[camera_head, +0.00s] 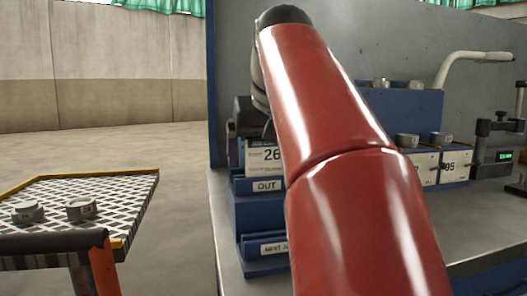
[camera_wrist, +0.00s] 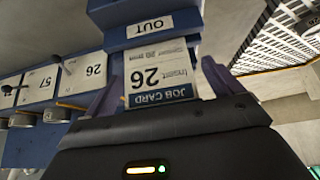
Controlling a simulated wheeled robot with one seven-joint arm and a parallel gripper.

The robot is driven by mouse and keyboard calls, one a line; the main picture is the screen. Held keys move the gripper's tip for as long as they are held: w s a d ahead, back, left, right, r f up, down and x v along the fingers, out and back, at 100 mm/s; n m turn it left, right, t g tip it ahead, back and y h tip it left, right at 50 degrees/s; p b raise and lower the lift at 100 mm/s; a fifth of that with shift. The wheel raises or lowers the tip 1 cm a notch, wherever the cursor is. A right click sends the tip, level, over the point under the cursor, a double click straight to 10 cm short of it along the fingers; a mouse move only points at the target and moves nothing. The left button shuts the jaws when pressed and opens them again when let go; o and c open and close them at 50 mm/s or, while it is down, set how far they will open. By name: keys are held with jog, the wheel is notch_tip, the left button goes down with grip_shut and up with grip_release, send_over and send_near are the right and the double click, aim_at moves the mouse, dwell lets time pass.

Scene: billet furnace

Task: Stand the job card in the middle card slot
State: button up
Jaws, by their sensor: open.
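The job card (camera_head: 264,156), white with a large 26, stands at the tier labelled OUT of a blue card rack (camera_head: 258,212). In the wrist view the job card (camera_wrist: 158,75) is upside down, its blue JOB CARD band toward my gripper. My gripper (camera_wrist: 160,88) is open, with a purple finger on either side of the card; contact cannot be told. In the head view the dark gripper body (camera_head: 249,116) is above the card, partly behind my red arm. A lower rack tier has a partly hidden label (camera_head: 273,247). My arm hides the rack's right side.
A blue block (camera_head: 420,120) with number cards and metal discs stands right of my arm on the grey bench (camera_head: 228,262). A gauge with a green display (camera_head: 503,156) is at far right. A checkered tray table (camera_head: 120,200) with two metal discs is at left.

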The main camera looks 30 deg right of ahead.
jog(key=p+v, duration=0.2)
jog(key=v, duration=0.6)
jog(key=shift+p, duration=0.35)
jog(key=shift+f, duration=0.1)
